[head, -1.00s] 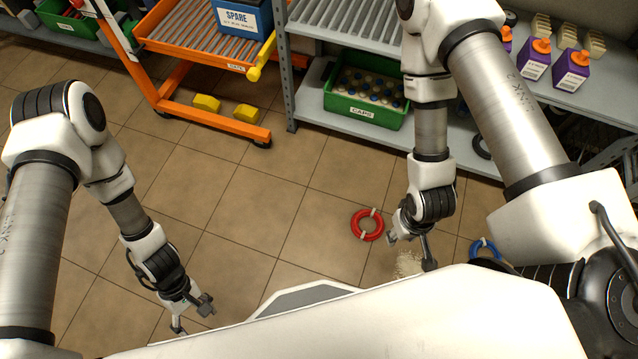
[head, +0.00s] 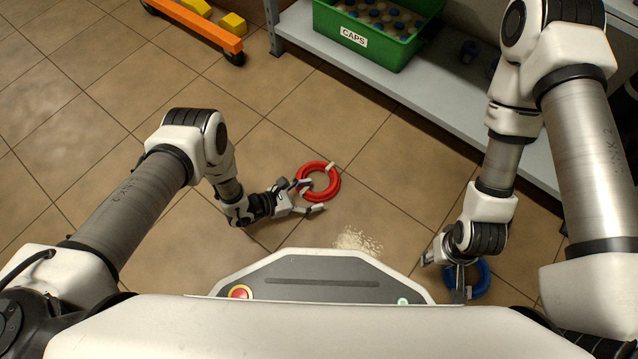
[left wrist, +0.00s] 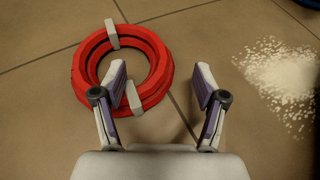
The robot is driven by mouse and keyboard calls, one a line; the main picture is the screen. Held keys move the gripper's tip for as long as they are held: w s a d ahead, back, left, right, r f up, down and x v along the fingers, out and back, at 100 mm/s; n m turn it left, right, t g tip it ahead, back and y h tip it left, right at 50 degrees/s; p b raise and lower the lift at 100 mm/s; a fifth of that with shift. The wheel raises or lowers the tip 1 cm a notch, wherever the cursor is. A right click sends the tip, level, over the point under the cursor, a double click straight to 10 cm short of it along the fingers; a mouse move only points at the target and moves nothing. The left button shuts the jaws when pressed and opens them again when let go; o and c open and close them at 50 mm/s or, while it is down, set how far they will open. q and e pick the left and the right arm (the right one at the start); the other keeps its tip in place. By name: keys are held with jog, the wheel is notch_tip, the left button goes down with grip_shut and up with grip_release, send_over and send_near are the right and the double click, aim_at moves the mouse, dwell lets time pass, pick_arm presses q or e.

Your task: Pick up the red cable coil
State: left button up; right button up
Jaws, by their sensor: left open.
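The red cable coil (head: 333,188) lies flat on the tiled floor, with pale ties around its ring. My left gripper (head: 312,197) is open at the coil's near side. In the left wrist view the coil (left wrist: 82,75) is at upper left. The left finger of my left gripper (left wrist: 160,88) overlaps the coil's ring there, and the right finger is over bare floor. I cannot tell whether a finger touches the coil. My right gripper (head: 443,278) is open and empty, next to a blue coil (head: 483,280).
A pale granular spill (head: 358,241) lies on the floor right of the red coil. A grey shelf (head: 400,88) with a green caps crate (head: 353,38) stands behind. An orange cart (head: 205,27) and yellow blocks (head: 233,23) are at the back left. Floor on the left is clear.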

aim_at(326, 191)
pick_arm(q)
jog(key=b+x, duration=0.1)
jog(key=x, duration=0.1)
jog(key=b+x, duration=0.1)
jog(key=x, duration=0.1)
jog(key=shift+w+d+f+b, duration=0.1)
jog(key=shift+d+f+b, duration=0.1)
jog(key=shift+f+b, duration=0.15)
jog(key=shift+w+d, duration=0.1)
jog(key=shift+d, duration=0.15)
jog(key=shift+r, duration=0.15)
grip_shut()
jog(key=shift+r, duration=0.15)
